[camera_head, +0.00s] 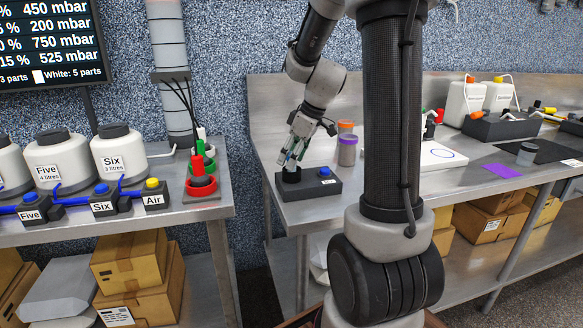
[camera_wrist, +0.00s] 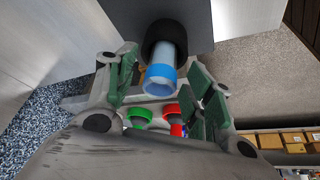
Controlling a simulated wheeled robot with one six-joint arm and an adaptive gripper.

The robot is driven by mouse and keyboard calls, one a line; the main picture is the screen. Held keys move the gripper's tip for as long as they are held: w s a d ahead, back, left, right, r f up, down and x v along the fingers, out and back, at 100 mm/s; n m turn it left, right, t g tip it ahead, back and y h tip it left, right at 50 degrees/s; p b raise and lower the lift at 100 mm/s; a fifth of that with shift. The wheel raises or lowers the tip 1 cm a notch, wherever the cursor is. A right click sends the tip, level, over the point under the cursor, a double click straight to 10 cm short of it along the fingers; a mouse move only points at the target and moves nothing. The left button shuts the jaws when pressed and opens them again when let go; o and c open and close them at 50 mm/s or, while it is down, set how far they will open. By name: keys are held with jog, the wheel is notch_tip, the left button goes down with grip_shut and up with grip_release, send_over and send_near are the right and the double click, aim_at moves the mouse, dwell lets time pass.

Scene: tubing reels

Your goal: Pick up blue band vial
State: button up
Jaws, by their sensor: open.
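The blue band vial (camera_wrist: 161,78) is a clear tube with a blue ring near its open end. In the wrist view its other end sits in a round black holder. In the head view the holder (camera_head: 291,175) is on a dark box (camera_head: 320,186) with a blue button, at the left end of the right bench. My gripper (camera_head: 296,151) is just above the holder, and it largely hides the vial there. In the wrist view my gripper (camera_wrist: 166,92) is open, with its green-padded fingers on either side of the vial. I cannot tell whether they touch it.
Orange- and purple-lidded jars (camera_head: 347,148) stand close behind the box. A white plate (camera_head: 440,156) lies farther right.

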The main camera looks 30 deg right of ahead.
jog(key=shift+f, duration=0.3)
grip_shut()
jog(key=shift+r, duration=0.15)
